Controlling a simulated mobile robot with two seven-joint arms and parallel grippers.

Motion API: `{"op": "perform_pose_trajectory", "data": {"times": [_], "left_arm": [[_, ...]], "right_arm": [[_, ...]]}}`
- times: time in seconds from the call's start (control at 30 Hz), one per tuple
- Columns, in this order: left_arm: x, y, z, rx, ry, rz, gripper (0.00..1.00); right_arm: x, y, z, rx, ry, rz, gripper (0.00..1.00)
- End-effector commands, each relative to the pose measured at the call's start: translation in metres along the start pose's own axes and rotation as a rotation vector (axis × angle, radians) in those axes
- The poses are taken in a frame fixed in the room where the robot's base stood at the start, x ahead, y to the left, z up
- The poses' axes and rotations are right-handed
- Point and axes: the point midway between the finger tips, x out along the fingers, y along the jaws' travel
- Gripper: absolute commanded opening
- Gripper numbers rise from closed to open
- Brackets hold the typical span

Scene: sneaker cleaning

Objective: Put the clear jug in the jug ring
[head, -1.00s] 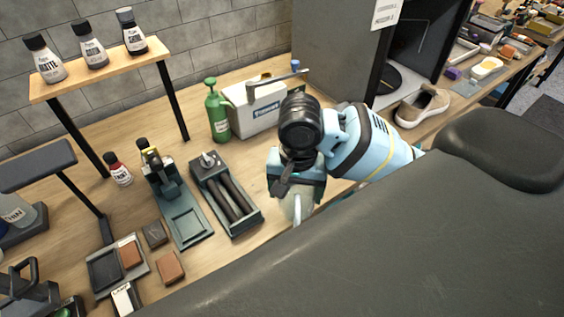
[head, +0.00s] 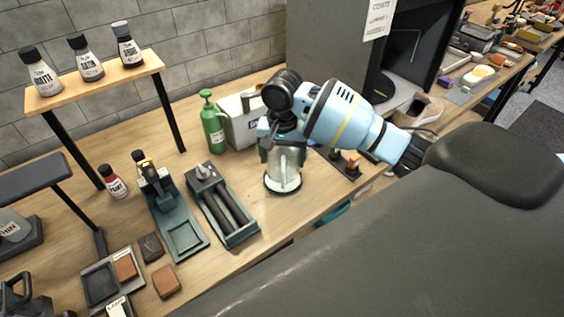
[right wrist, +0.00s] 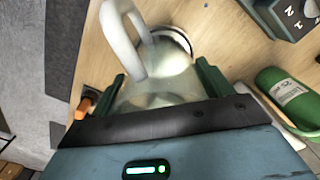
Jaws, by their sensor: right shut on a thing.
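The clear jug (head: 286,160) is upright between the fingers of my right gripper (head: 284,146), which is shut on it. The jug's pale handle (right wrist: 122,35) shows in the right wrist view. The jug ring (head: 283,187), white with a dark edge, is at the jug's foot on the bench; it also shows in the right wrist view (right wrist: 178,38). The jug's lower end lines up with the ring, but I cannot tell whether it rests inside it or hangs just above. My left gripper is not in view.
A green bottle (head: 213,126) and a white box (head: 242,122) stand behind the jug. A dark tray with rollers (head: 236,238) is to its left. A small dark mat with blocks (head: 346,170) lies to its right. The bench's front edge is close.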

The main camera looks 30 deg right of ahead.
Motion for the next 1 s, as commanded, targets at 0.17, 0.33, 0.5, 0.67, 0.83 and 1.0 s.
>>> {"op": "perform_pose_trajectory", "data": {"times": [0.17,0.33,0.5,0.67,0.83,1.0], "left_arm": [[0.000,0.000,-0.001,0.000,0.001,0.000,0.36],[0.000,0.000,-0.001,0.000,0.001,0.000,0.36],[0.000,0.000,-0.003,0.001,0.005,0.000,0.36],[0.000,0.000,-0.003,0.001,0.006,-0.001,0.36],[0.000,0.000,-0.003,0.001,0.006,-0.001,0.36],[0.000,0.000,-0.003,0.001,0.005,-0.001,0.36]], "right_arm": [[0.000,-0.001,-0.002,0.000,0.001,-0.001,0.55],[0.009,-0.002,-0.010,0.001,0.000,0.002,0.55],[0.031,-0.002,-0.010,0.001,0.002,0.000,0.55],[0.035,-0.003,-0.010,0.001,0.003,-0.001,0.55],[0.036,-0.003,-0.010,0.001,0.002,-0.001,0.55],[0.039,-0.003,-0.010,0.001,0.001,-0.001,0.55]]}}
